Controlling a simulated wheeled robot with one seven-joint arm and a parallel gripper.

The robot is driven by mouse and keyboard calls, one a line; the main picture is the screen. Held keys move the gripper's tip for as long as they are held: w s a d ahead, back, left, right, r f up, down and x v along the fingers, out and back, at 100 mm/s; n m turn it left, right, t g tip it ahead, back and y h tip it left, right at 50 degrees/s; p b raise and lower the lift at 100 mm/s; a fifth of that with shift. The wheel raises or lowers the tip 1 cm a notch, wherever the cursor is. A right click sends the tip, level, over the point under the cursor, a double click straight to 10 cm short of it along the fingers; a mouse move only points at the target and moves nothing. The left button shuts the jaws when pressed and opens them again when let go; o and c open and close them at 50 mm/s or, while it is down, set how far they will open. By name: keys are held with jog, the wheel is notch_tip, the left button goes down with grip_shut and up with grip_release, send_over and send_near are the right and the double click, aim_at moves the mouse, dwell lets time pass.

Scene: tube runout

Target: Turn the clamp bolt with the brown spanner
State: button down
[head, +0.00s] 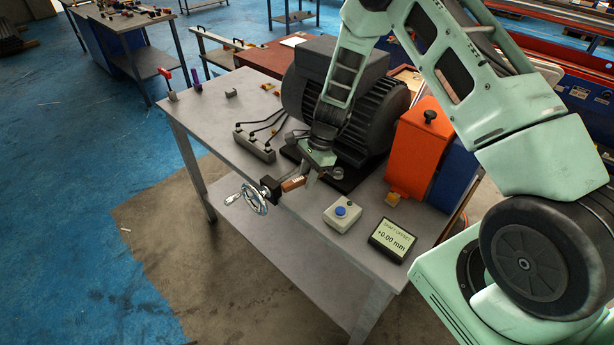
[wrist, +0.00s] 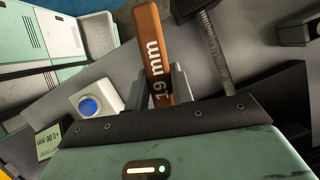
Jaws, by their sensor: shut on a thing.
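The brown spanner (wrist: 155,40), marked 19 mm, is between the fingers of my gripper (wrist: 166,88), which is shut on it. In the head view, my gripper (head: 312,175) is low over the workbench, in front of the large motor. The spanner (head: 293,184) shows there as a short brown piece beside a black block and handwheel. A threaded rod (wrist: 216,52) runs right of the spanner in the wrist view, apart from it. I cannot tell whether this rod is the clamp bolt. The spanner's working end is not clear in either view.
The dark motor (head: 345,95) stands behind my gripper. The chrome handwheel (head: 252,198) overhangs the bench's front edge. A blue-button box (head: 342,214) and a display reading +0.00 mm (head: 392,239) are to the right. An orange box (head: 424,145) stands behind them. The bench's left part is mostly clear.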

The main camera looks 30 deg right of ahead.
jog(key=shift+f+b, duration=0.45)
jog(key=shift+f, duration=0.3)
jog(key=shift+w, duration=0.1)
jog(key=shift+w+m, duration=0.5)
jog(key=shift+m, duration=0.1)
jog(key=c, duration=1.9)
grip_release()
grip_shut()
jog(key=shift+r+p, duration=0.3)
jog(key=shift+p, duration=0.2)
jog(key=shift+d+r, duration=0.1)
jog(key=shift+r, duration=0.05)
jog(key=shift+s, duration=0.15)
